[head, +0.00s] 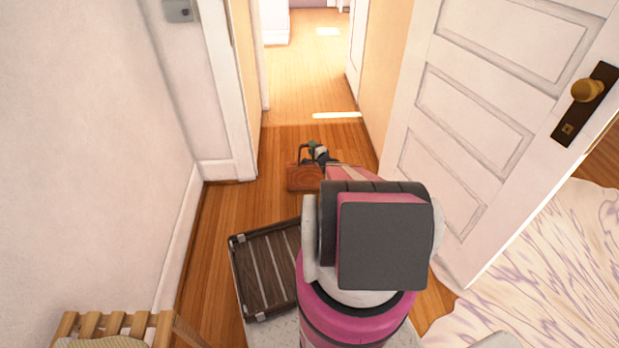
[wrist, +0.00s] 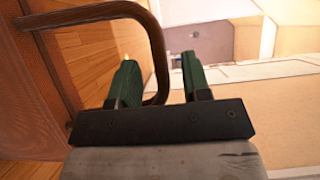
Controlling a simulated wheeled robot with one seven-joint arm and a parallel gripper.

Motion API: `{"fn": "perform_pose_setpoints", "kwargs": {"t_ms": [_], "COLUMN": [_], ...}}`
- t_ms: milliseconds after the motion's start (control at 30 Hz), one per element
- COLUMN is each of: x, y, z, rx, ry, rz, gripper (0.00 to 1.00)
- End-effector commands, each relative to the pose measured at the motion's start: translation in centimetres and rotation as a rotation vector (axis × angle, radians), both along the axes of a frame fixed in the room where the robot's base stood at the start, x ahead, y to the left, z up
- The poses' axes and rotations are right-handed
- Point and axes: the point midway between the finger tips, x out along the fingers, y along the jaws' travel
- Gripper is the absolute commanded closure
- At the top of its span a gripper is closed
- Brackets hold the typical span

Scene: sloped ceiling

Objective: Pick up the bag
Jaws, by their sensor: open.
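The bag (head: 304,178) is a reddish-brown case with a looped handle, standing on the wooden floor in front of the doorway in the head view. In the wrist view its body (wrist: 35,105) fills the left edge, and its brown handle (wrist: 159,60) arches across the top left. My gripper (head: 315,148) is at the handle in the head view, partly hidden by my arm. In the wrist view my gripper (wrist: 162,75) is open, its green fingers apart. One side of the handle appears between the two fingers, the left finger within the loop. I cannot tell whether they touch.
A dark slatted suitcase (head: 265,270) lies left of my arm. A wooden slatted stand (head: 115,323) is at bottom left. An open white door (head: 480,110) stands on the right, beside a pale patterned rug (head: 560,270). The hallway floor (head: 310,85) beyond is clear.

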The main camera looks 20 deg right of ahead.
Motion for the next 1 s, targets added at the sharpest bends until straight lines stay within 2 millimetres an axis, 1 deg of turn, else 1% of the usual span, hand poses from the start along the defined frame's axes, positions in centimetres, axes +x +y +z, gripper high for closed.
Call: {"fn": "perform_pose_setpoints", "kwargs": {"t_ms": [33, 133, 200, 400, 467, 500, 533, 567, 1000], "x": [1.0, 2.2, 2.5, 2.5, 2.4, 2.4, 2.4, 2.4, 2.4], "y": [0.2, 0.5, 0.6, 0.6, 0.6, 0.6, 0.6, 0.6, 0.6], "z": [0.0, 0.0, 0.0, 0.1, 0.1, 0.1, 0.1, 0.1, 0.0], "rx": [-0.001, -0.001, -0.001, -0.001, -0.001, -0.001, -0.001, -0.001, 0.0], "ry": [-0.001, -0.001, -0.001, 0.0, 0.0, 0.0, 0.0, 0.0, 0.0], "rz": [0.002, 0.002, 0.002, 0.001, 0.001, 0.001, 0.001, 0.001, 0.001], "gripper": [0.56, 0.56, 0.56, 0.56, 0.76, 0.89, 0.99, 1.0, 1.0]}}
